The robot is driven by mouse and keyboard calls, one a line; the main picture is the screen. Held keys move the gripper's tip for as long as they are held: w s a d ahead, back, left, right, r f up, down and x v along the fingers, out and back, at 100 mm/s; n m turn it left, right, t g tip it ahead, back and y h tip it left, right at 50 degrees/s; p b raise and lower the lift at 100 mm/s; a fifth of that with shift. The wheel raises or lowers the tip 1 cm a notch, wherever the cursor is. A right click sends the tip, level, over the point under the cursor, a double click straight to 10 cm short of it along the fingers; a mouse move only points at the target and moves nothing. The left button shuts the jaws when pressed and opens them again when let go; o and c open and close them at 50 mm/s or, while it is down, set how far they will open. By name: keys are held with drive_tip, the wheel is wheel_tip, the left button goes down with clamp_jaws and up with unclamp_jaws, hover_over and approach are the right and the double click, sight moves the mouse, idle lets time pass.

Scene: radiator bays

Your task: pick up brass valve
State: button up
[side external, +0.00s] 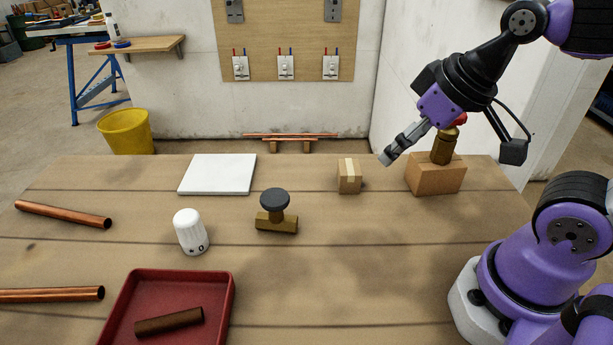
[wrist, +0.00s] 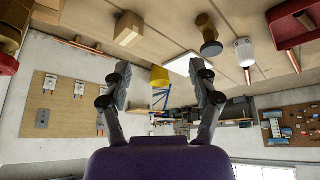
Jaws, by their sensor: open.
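A brass valve with a round black handwheel (side external: 276,211) lies on the middle of the table. It also shows near the top of the wrist view (wrist: 208,34). A second brass fitting with a red top (side external: 443,149) stands upright on a cardboard box (side external: 435,176) at the right; part of it shows at the left edge of the wrist view (wrist: 9,28). My gripper (side external: 388,157) is raised above the table, left of the red-topped fitting and right of the black-topped valve. In the wrist view its two fingers (wrist: 160,68) are apart with nothing held between them.
A small taped box (side external: 349,178) stands between the two brass pieces. A white thermostat head (side external: 190,232), white slab (side external: 217,174) and copper pipes (side external: 62,214) lie leftward. A red tray (side external: 222,300) holds a dark brown pipe (side external: 169,322). The front middle table is clear.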

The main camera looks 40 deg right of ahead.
sight(277, 197)
drive_tip(key=w+a+f+n+y, duration=0.1)
drive_tip(key=w+a+f+n, duration=0.1)
drive_tip(key=w+a+f, duration=0.1)
drive_tip(key=w+a+f+n+g, duration=0.1)
drive_tip(key=w+a+f+n, duration=0.1)
drive_tip(key=w, duration=0.4)
drive_tip(key=w+a+f+n+g+y, duration=0.1)
drive_tip(key=w+a+f+n, duration=0.2)
drive_tip(key=w+a+f, duration=0.1)
drive_tip(key=shift+w+a+f+y, duration=0.15)
drive_tip(key=shift+a+f, duration=0.1)
drive_tip(key=shift+a, duration=0.15)
drive_tip(key=shift+w+a+f+y, duration=0.1)
drive_tip(key=shift+a+f+y, duration=0.1)
drive_tip(key=shift+a, duration=0.2)
drive_tip(key=x, duration=0.5)
drive_tip(key=shift+w+f, duration=0.25)
drive_tip(key=shift+f, duration=0.1)
clamp_jaws()
